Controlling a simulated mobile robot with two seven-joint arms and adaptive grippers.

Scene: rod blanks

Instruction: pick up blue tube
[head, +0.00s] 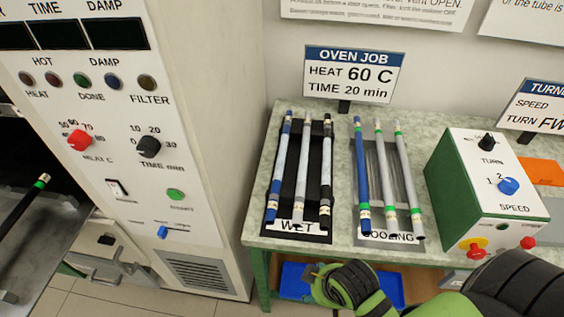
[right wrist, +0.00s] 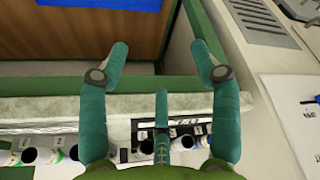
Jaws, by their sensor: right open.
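In the WET rack (head: 290,235), the leftmost tube (head: 279,170) is pale in the middle with blue ends. My right gripper (head: 340,285) is below the table's front edge in the head view. In the right wrist view it is open and empty (right wrist: 160,75), with the table edge and several tube ends (right wrist: 30,155) beyond its fingers. I cannot tell which end is the blue tube's. My left gripper is out of view.
A green and white turning box (head: 470,190) stands right of the COOLING rack. A tall oven cabinet (head: 190,130) is on the left, with a dark rod (head: 22,205) near its opening. A blue bin (head: 295,278) is under the table. The OVEN JOB sign (head: 353,75) stands behind the racks.

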